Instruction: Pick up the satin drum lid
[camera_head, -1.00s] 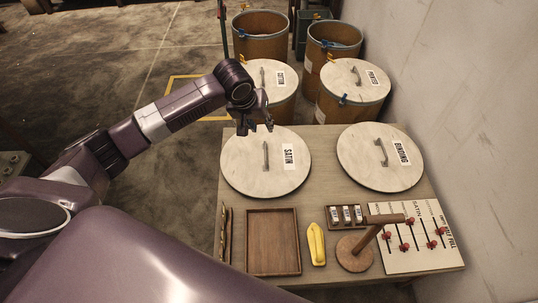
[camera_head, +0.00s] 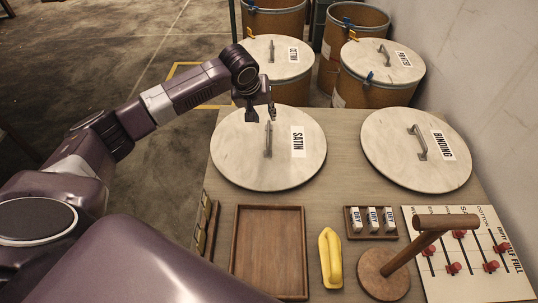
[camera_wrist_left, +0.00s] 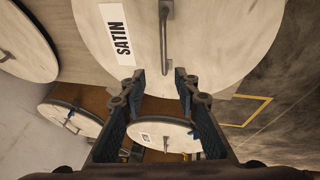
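The satin drum lid (camera_head: 236,152) is a round pale disc with a grey bar handle (camera_head: 268,140) and a SATIN label (camera_head: 298,142). It lies flat on the table at the back left. My left gripper (camera_head: 261,112) hangs over the lid's far part, near the far end of the handle. In the left wrist view the gripper (camera_wrist_left: 160,82) is open, its two fingers apart with nothing between them, and the handle (camera_wrist_left: 166,35) lies beyond the tips, roughly in line with the gap. My right gripper is not in view.
The binding lid (camera_head: 385,150) lies to the right on the table. Nearer are a wooden tray (camera_head: 270,292), a yellow object (camera_head: 330,258), a small labelled rack (camera_head: 371,232), a wooden stand (camera_head: 385,275) and a slider board (camera_head: 480,275). Lidded drums (camera_head: 293,92) stand behind the table.

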